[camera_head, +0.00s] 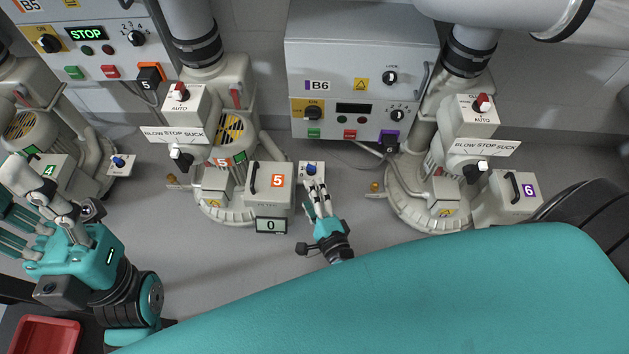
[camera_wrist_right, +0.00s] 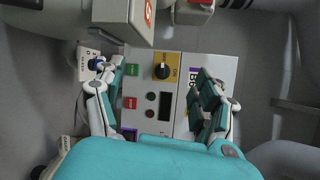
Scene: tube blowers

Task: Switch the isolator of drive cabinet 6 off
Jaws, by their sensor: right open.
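Drive cabinet 6 (camera_head: 362,82) is the grey box labelled B6. Its isolator (camera_head: 313,113) is a black rotary knob on a yellow plate with ON above it, at the left of the lower panel. In the right wrist view the isolator (camera_wrist_right: 162,71) lies ahead, between my fingers in the picture; its exact setting is too small to tell. My right gripper (camera_head: 316,190) is open and empty. In the head view its fingers point up towards the cabinet, overlapping a small blue-knob box. My left gripper (camera_head: 28,208) is at the far left, fingers spread, holding nothing visible.
Below the isolator are a green button (camera_head: 314,133) and a red button (camera_head: 350,134). The blue-knob box (camera_head: 311,169) and blower box 5 (camera_head: 270,185) are close to my right gripper. Blower box 6 (camera_head: 517,194) stands right. A red tray (camera_head: 45,335) is bottom left.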

